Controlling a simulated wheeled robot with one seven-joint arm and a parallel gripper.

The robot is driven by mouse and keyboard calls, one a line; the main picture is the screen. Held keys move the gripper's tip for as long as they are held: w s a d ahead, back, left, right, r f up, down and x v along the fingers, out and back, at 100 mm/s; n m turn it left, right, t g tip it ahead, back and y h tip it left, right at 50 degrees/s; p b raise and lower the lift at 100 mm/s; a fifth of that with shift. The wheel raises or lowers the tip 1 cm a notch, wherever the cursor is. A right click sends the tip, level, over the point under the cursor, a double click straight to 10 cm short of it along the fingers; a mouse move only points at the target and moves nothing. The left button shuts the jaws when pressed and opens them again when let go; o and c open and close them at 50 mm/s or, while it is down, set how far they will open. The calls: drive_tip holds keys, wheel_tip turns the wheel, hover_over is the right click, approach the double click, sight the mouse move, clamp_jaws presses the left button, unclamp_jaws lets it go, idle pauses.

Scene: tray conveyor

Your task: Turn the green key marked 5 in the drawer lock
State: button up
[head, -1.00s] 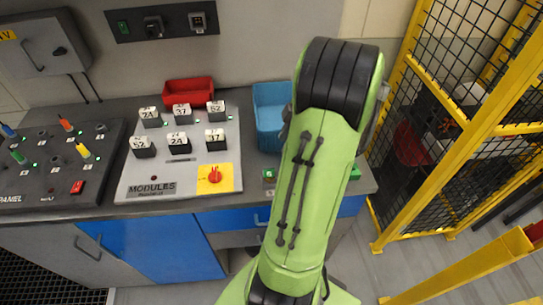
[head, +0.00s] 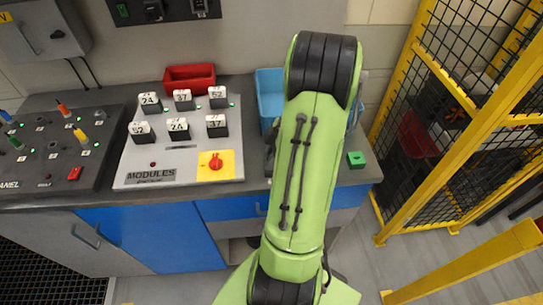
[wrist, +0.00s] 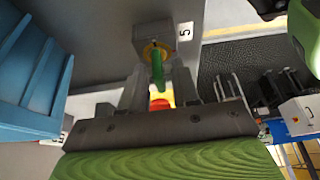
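In the wrist view, a green key (wrist: 157,70) stands in a round brass lock (wrist: 153,50) on a grey surface. A white label with a 5 (wrist: 184,31) is beside the lock. My gripper (wrist: 158,80) is just at the key. Its two grey fingers are apart, with the key showing in the gap between them; I see no contact, though the depth is hard to judge. In the head view my green arm hides the lock, the key and most of my gripper. A blue drawer front (head: 232,208) shows under the bench top.
A blue bin (head: 268,86) stands on the bench behind my arm; a blue bin wall (wrist: 30,70) is close at left in the wrist view. A green block (head: 356,160) lies at the bench's right end. The modules panel (head: 205,178) is left. A yellow cage (head: 420,120) stands right.

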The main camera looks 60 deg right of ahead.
clamp_jaws()
drive_tip(key=shift+m+t+h+b, duration=0.4)
drive_tip(key=shift+m+b, duration=0.3)
drive_tip(key=shift+m, duration=0.8)
drive_tip(key=shift+m+b, duration=0.35)
drive_tip(key=shift+m, duration=0.15)
drive_tip(key=shift+m+h+b, duration=0.4)
drive_tip(key=shift+m+h, duration=0.2)
drive_tip(key=shift+m, duration=0.4)
